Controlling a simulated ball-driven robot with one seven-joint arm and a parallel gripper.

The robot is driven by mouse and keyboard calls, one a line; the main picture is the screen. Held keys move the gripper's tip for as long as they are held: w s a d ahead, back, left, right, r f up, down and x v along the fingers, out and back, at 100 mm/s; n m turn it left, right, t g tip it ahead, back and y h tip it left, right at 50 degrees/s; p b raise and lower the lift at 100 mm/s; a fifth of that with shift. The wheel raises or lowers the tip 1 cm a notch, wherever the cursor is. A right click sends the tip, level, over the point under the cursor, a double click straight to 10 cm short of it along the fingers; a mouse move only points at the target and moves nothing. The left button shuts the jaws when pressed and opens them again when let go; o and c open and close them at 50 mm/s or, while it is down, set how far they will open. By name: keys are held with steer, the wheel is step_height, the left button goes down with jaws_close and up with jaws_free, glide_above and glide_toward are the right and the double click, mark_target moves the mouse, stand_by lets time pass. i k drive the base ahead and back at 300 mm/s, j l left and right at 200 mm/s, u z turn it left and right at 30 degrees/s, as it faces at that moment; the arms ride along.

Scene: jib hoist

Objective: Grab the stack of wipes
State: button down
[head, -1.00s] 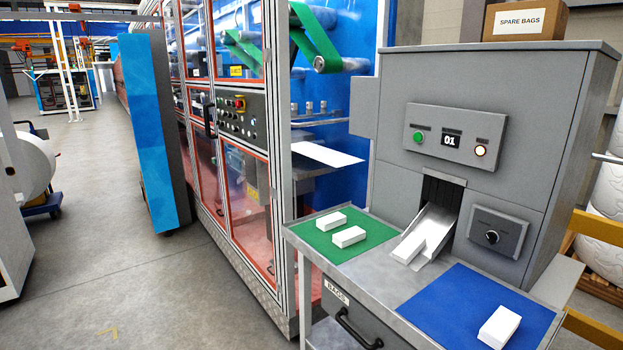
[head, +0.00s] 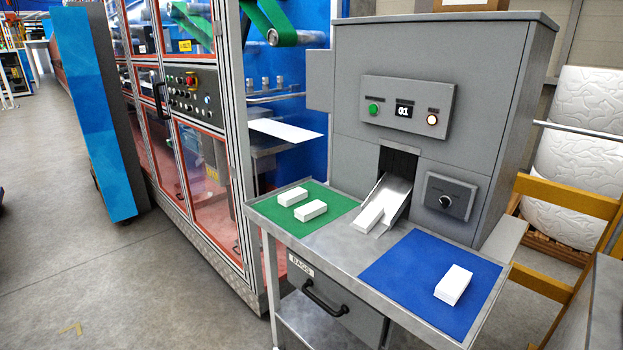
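White stacks of wipes show as small blocks on the grey metal table (head: 333,236). One stack (head: 370,214) lies at the foot of the chute (head: 394,196) of the grey machine. Two stacks, a rear one (head: 293,197) and a front one (head: 311,210), lie apart on the green mat (head: 263,206). Another stack (head: 454,285) lies on the right part of the blue mat (head: 405,279). My gripper is not in view.
The grey machine (head: 345,125) stands behind the table, its display reading 01. A drawer marked BAGS (head: 325,300) is in the table front. A yellow frame (head: 560,200) stands close on the right. Floor (head: 130,290) is clear at the left.

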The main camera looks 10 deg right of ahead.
mark_target(369, 217)
steer(key=i+j, duration=0.25)
steer(key=i+j+z, duration=0.15)
steer(key=j, duration=0.25)
steer(key=i+j, duration=0.3)
steer(key=i+j+z, duration=0.15)
steer(key=j, duration=0.25)
steer(key=i+j, duration=0.25)
steer(key=i+j+z, duration=0.15)
steer(key=j, duration=0.35)
